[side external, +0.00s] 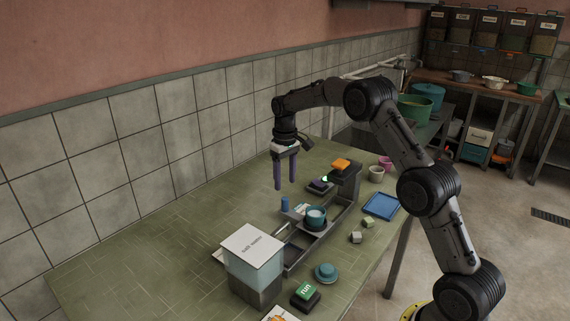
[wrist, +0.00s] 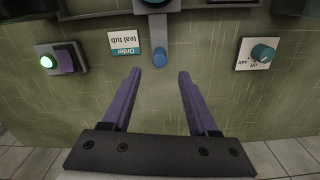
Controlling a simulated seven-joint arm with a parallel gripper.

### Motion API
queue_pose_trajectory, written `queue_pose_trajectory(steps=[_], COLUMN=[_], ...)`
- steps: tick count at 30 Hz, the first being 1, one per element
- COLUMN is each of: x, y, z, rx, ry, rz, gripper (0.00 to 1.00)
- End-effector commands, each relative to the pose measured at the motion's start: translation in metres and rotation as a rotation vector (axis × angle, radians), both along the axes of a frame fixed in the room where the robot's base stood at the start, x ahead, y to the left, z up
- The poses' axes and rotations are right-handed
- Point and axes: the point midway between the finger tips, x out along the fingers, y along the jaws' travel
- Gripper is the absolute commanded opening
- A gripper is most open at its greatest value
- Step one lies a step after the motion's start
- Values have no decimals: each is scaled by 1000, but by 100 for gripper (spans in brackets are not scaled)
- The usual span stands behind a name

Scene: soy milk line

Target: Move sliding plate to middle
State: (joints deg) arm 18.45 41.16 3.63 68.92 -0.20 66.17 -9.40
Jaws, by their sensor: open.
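The sliding plate (side external: 313,230) sits in a grey rail frame (side external: 294,259) on the green table, with a teal tub (side external: 316,218) of white contents on it. An upright blue handle (side external: 285,204) stands at the rail's near-wall side; in the wrist view the blue handle (wrist: 159,58) is on a grey arm reaching from the top edge, where only part of the tub (wrist: 157,3) shows. My gripper (side external: 285,184) is open and empty, its purple fingers pointing down above the table near the handle. In the wrist view the handle appears just beyond my fingertips (wrist: 160,73), between them and apart.
A salt water tank (side external: 253,262) stands at the rail's near end, an orange-topped station (side external: 341,164) at its far end. An order card (wrist: 124,43) reads teal tub. A purple switch (wrist: 65,60) has a lit green lamp. A run button (side external: 305,292) is in front. Left table is clear.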

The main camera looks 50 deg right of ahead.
Motion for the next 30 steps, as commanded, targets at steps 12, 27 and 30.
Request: queue_pose_trajectory(steps=[12,27,30], x=[0,4,-3], y=[0,12,29], z=[54,83,126], rx=[0,-16,-34], ry=[0,-49,-112], rz=[0,23,49], gripper=[60,60,60])
